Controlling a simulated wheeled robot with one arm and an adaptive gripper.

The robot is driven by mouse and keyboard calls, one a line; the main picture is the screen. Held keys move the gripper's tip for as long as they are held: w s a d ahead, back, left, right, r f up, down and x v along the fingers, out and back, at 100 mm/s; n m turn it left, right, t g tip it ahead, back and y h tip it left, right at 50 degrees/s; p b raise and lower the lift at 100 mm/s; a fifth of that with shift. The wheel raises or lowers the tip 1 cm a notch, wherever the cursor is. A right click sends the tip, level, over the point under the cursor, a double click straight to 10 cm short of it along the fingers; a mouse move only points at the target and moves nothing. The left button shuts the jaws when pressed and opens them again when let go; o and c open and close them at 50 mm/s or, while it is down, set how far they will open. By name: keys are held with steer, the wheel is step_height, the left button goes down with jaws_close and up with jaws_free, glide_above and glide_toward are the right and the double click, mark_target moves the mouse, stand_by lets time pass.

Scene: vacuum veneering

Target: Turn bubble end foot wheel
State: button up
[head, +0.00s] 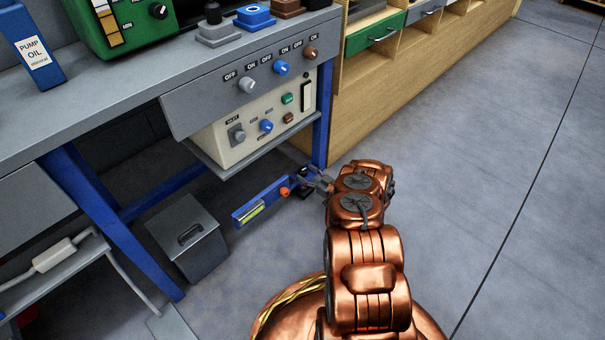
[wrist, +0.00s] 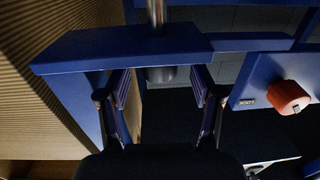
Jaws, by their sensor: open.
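In the wrist view, my gripper (wrist: 162,88) is open, with one finger on each side of a short dark grey cylinder (wrist: 160,75), which appears to be the foot wheel. A metal rod (wrist: 155,14) stands in line with it beyond a blue plate (wrist: 110,50). The plate hides part of the cylinder, and I cannot tell whether the fingers touch it. In the head view, my gripper (head: 318,184) is low by the bench's right leg. A blue bar (head: 268,199) with a yellow-green bubble vial (head: 251,212) lies beside it.
An orange knob (head: 284,191) sits on the blue bar; it also shows in the wrist view (wrist: 287,97). A wooden cabinet (head: 375,115) is close behind my gripper. Open floor (head: 490,170) lies to the right.

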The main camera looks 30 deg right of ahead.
steer(key=shift+b+x, duration=0.3)
steer(key=shift+x, duration=0.9)
steer(key=shift+c, duration=0.3)
steer(key=c, duration=1.1)
